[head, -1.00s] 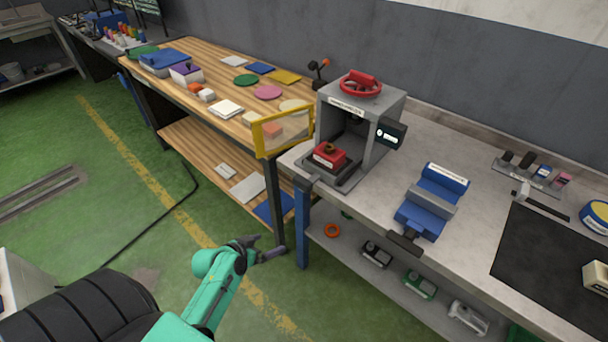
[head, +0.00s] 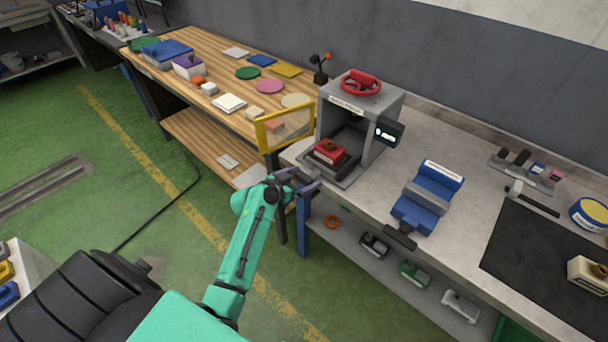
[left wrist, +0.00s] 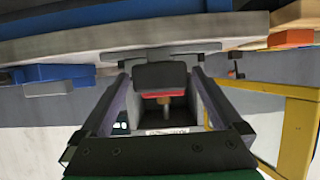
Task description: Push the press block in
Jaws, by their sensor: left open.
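The press block (head: 329,152) is red with a brownish knob on top. It sits on the dark tray (head: 346,178) at the open front of the grey press (head: 384,107). In the left wrist view, the block's red part (left wrist: 163,95) shows as a strip between my fingers, partly hidden behind a dark edge. My left gripper (head: 298,181) is open and empty. It is just in front of the bench edge, to the lower left of the tray, apart from the block. In the left wrist view its fingers (left wrist: 163,76) point towards the press. My right gripper is not in view.
A yellow-framed guard (head: 262,138) stands open at the press's left side. A red handwheel (head: 361,83) tops the press. A blue vise-like fixture (head: 428,197) is to the right on the grey bench (head: 473,187). A wooden table (head: 205,104) with coloured pieces adjoins on the left.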

